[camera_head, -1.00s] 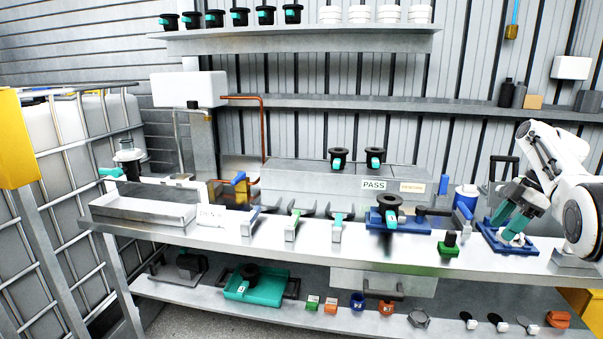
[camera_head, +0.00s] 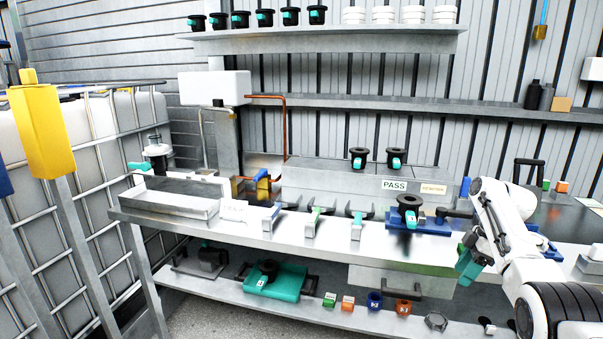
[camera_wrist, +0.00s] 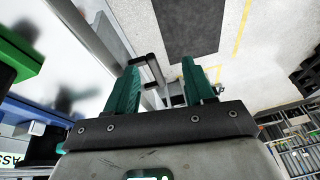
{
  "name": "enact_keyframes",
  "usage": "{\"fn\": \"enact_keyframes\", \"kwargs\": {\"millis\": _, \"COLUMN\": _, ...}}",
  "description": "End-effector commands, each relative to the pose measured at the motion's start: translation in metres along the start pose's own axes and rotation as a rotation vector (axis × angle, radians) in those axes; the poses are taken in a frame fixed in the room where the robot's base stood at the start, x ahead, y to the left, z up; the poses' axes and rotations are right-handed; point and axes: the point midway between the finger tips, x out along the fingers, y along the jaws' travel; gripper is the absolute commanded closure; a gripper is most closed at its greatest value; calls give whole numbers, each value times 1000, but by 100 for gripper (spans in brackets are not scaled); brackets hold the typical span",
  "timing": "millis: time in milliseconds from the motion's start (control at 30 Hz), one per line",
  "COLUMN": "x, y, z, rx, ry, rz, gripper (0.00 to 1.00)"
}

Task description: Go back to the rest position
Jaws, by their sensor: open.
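My gripper (camera_head: 468,266) has teal fingers and hangs at the front edge of the bench, right of the middle in the head view. My white arm folds down in front of the bench's right part and hides some of it. In the wrist view the two teal fingers (camera_wrist: 163,88) stand well apart with nothing between them. Past the fingertips I see the floor, a dark mat (camera_wrist: 190,25) and a yellow floor line.
The steel bench (camera_head: 270,246) carries a steel tray (camera_head: 168,203), several small holders and a blue fixture (camera_head: 432,222). A lower shelf (camera_head: 210,286) holds a teal tray (camera_head: 285,283) and small coloured blocks. A caged tank (camera_head: 100,130) and a yellow post (camera_head: 42,130) stand at left.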

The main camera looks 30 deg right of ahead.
Motion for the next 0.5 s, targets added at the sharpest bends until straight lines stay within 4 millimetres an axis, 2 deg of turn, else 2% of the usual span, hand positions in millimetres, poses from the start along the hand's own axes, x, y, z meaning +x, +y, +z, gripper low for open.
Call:
{"fn": "enact_keyframes", "kwargs": {"millis": 33, "x": 31, "y": -9, "z": -13, "rx": 12, "ry": -8, "rz": -12, "gripper": 47}}
{"fn": "enact_keyframes", "kwargs": {"millis": 200, "x": 111, "y": -46, "z": -47, "rx": 91, "ry": -43, "rz": -16, "gripper": 47}}
{"fn": "enact_keyframes", "kwargs": {"millis": 367, "x": 176, "y": -95, "z": -69, "rx": 173, "ry": -75, "rz": -10, "gripper": 47}}
{"fn": "enact_keyframes", "kwargs": {"millis": 500, "x": 221, "y": -147, "z": -79, "rx": 249, "ry": -100, "rz": 3, "gripper": 47}}
